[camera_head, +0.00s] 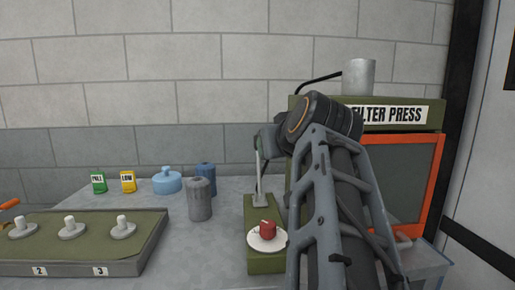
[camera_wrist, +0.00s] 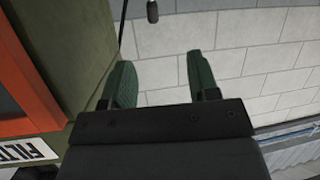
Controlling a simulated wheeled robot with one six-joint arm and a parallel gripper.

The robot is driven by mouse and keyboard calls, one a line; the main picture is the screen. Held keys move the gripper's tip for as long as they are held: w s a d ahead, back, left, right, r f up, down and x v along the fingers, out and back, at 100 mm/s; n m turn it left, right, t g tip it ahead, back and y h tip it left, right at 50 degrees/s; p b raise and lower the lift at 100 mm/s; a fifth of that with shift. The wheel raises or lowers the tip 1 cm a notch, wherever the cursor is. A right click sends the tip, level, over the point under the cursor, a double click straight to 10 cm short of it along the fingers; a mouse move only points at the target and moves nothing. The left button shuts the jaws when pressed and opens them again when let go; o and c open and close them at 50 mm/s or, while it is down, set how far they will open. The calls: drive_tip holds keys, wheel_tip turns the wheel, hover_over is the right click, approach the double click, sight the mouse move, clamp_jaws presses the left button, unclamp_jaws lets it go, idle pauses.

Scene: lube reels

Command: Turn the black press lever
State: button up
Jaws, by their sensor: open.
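The filter press is a green cabinet (camera_head: 438,130) with an orange-framed dark window, on the right in the head view. A thin bent black rod (camera_head: 318,78) stands out to the left from its top. In the wrist view a thin dark rod (camera_wrist: 122,22) and a separate-looking dark knob (camera_wrist: 152,11) are at the top edge; I cannot tell whether they are the press lever. My gripper (camera_wrist: 157,62) has two green fingers apart with nothing between them. The knob lies beyond the fingertips, apart from them. My arm hides part of the press in the head view.
A green stand (camera_head: 265,262) bears a white plate (camera_head: 259,245) with a red piece. A metal cylinder (camera_head: 359,76) tops the press.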

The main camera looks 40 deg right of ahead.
drive_tip(key=w+a+f+n+g+y+p, duration=0.1)
drive_tip(key=w+a+f+g+y+p, duration=0.4)
drive_tip(key=p, duration=0.8)
drive_tip(key=s+a+f+n+g+p, duration=0.2)
drive_tip(key=s+a+f+p, duration=0.1)
drive_tip(key=a+f+p, duration=0.3)
drive_tip(key=s+a+f+n+g+p, duration=0.1)
drive_tip(key=s+a+f+g+p, duration=0.2)
drive_tip(key=a, duration=0.5)
drive_tip(key=w+d+r+m+t+h+p, duration=0.1)
drive_tip(key=w+d+m+t+h, duration=0.1)
drive_tip(key=w+d+t, duration=0.45)
drive_tip(key=w+d+r+m+t+h+p, duration=0.1)
drive_tip(key=w+d+r+m+h+p, duration=0.15)
drive_tip(key=d, duration=0.65)
wheel_tip(320, 180, up, 5)
drive_tip(key=m+t+h+p, duration=0.1)
drive_tip(key=t+h+p, duration=0.15)
drive_tip(key=t, duration=0.45)
hover_over(259, 165)
drive_tip(key=x, duration=0.3)
drive_tip(key=shift+d+g+y+p, duration=0.25)
drive_tip(key=shift+d+y+p, duration=0.05)
drive_tip(key=shift+p, duration=0.15)
